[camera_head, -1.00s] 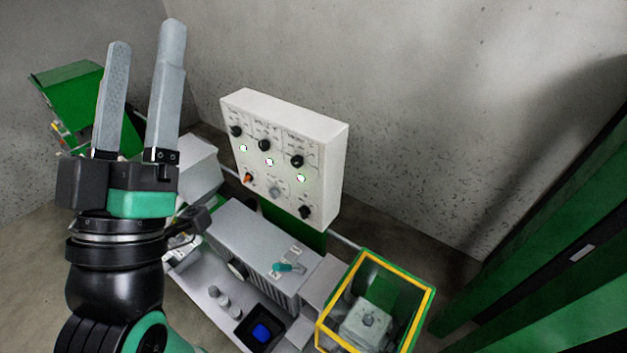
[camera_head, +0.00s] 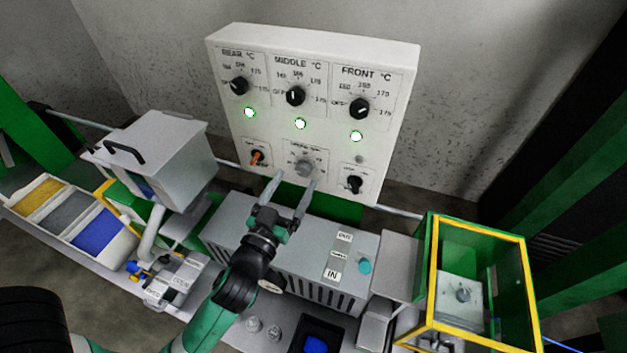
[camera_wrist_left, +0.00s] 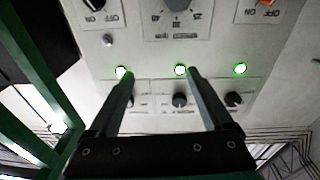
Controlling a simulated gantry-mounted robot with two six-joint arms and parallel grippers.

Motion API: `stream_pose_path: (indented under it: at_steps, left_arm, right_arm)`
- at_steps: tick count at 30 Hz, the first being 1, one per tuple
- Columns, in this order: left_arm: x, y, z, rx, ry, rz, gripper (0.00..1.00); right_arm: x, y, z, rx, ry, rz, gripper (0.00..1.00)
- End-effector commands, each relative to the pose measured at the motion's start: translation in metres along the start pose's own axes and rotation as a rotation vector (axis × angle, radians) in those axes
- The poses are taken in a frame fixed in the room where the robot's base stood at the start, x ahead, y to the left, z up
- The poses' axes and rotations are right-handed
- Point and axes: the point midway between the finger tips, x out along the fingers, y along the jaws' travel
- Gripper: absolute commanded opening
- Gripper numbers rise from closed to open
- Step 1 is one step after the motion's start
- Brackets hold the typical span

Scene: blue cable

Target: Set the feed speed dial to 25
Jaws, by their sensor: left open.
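The white control panel (camera_head: 313,45) stands against the wall. In its lower row, between two switches, sits a grey round dial (camera_head: 303,168) with a printed scale. It is likely the feed speed dial; its lettering and setting are too small to read. It also shows, cut off, at the top of the left wrist view (camera_wrist_left: 178,4), where the panel appears upside down. My left gripper (camera_head: 294,179) is open and empty, its fingertips just below the dial in the head view. In the wrist view its fingers (camera_wrist_left: 160,74) overlap the temperature dials. My right gripper is not in view.
An orange switch (camera_head: 257,157) and a black switch (camera_head: 354,184) flank the grey dial. Black REAR (camera_head: 238,86), MIDDLE (camera_head: 295,96) and FRONT (camera_head: 359,108) dials sit above three lit green lamps. A grey housing (camera_head: 225,225) lies below; a yellow-edged guard (camera_head: 482,233) stands right.

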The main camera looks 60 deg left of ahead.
Motion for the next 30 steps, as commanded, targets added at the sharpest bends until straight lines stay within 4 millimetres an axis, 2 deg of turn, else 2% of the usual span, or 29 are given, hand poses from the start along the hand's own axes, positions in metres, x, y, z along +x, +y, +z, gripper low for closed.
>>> stream_pose_path:
  at_steps: [1, 3, 6, 13, 17, 30]
  left_arm:
    - [-0.008, -0.009, 0.032, 0.015, -0.031, -0.013, 0.84]
    - [-0.015, -0.019, 0.055, 0.031, -0.065, -0.028, 0.84]
    - [-0.022, -0.028, 0.075, 0.043, -0.092, -0.045, 0.84]
    - [-0.021, -0.033, 0.077, 0.044, -0.094, -0.055, 0.84]
    - [-0.011, -0.033, 0.076, 0.044, -0.092, -0.056, 0.84]
    - [0.077, -0.038, 0.085, 0.043, -0.092, -0.055, 0.84]
  right_arm:
    - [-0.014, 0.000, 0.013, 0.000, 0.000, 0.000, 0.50]
    - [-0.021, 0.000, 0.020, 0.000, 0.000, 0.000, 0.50]
    - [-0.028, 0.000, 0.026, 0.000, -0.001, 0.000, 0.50]
    - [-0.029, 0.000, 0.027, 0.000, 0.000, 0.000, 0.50]
    - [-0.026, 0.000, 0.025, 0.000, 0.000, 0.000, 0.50]
    - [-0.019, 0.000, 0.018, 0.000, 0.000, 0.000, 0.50]
